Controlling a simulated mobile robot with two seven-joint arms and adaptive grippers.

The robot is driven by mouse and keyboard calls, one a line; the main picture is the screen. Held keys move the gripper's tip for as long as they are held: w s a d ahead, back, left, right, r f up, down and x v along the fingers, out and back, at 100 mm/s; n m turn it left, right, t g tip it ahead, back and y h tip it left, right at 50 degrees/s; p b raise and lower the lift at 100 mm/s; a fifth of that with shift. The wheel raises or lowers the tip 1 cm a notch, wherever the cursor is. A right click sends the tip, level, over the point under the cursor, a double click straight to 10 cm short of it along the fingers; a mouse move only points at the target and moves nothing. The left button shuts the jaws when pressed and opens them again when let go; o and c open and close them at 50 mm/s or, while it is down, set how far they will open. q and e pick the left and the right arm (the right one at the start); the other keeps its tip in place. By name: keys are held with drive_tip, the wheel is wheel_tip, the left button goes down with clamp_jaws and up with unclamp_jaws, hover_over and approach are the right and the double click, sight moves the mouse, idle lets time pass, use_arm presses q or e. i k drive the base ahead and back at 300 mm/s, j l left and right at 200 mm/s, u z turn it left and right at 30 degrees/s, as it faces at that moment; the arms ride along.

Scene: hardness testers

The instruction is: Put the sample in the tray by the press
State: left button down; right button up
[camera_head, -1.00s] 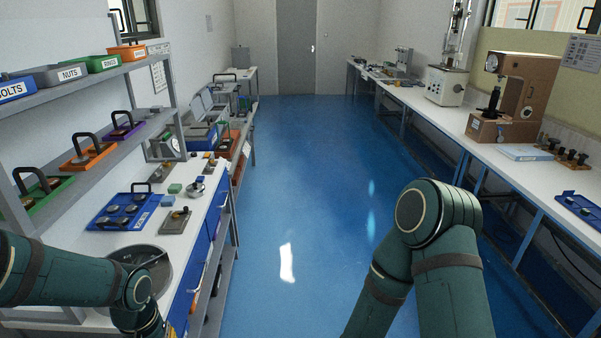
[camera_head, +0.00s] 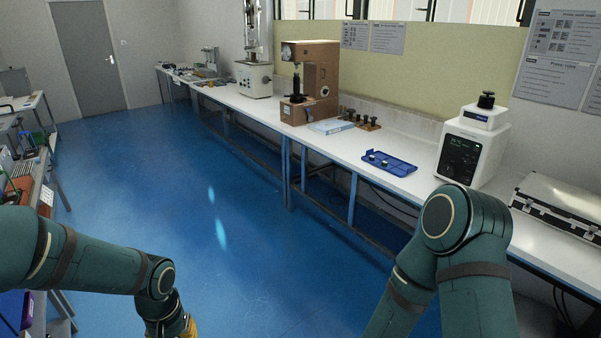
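A blue tray (camera_head: 401,169) lies on the right-hand bench with a few small dark and light pieces in it, too small to tell apart. Just right of it stands a white machine (camera_head: 472,150) with a dark front panel and a black knob on top, possibly the press. I cannot single out the sample. My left arm comes in at the lower left and runs out of the bottom edge. My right arm is bent at the lower right, away from the tray in the foreground. Neither gripper's fingers show.
A brown hardness tester (camera_head: 320,85) stands farther along the bench (camera_head: 345,150), with a light blue booklet (camera_head: 331,126) and a small wooden stand (camera_head: 362,121) beside it. A silver case (camera_head: 560,205) lies at the right. The blue floor (camera_head: 170,190) is clear.

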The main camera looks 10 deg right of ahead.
sight(393, 163)
drive_tip(key=i+l+z, duration=0.1)
drive_tip(key=z, duration=0.3)
drive_tip(key=i+z, duration=0.5)
drive_tip(key=z, duration=0.3)
drive_tip(key=i+j+z, duration=0.2)
drive_tip(key=i+z, duration=0.2)
drive_tip(key=i+j+z, duration=0.25)
drive_tip(key=z, duration=0.15)
drive_tip(key=i+j+z, duration=0.2)
drive_tip(key=j, duration=0.2)
drive_tip(key=i+j+z, duration=0.2)
drive_tip(key=j, duration=0.2)
drive_tip(key=i+j, duration=0.2)
drive_tip(key=j, duration=0.15)
drive_tip(key=i+j, duration=0.2)
drive_tip(key=j, duration=0.15)
drive_tip(key=i+j, duration=0.15)
drive_tip(key=j, duration=0.2)
drive_tip(key=i+j+z, duration=0.1)
drive_tip(key=j, duration=0.3)
drive_tip(key=i+j, duration=0.45)
drive_tip(key=j, duration=0.25)
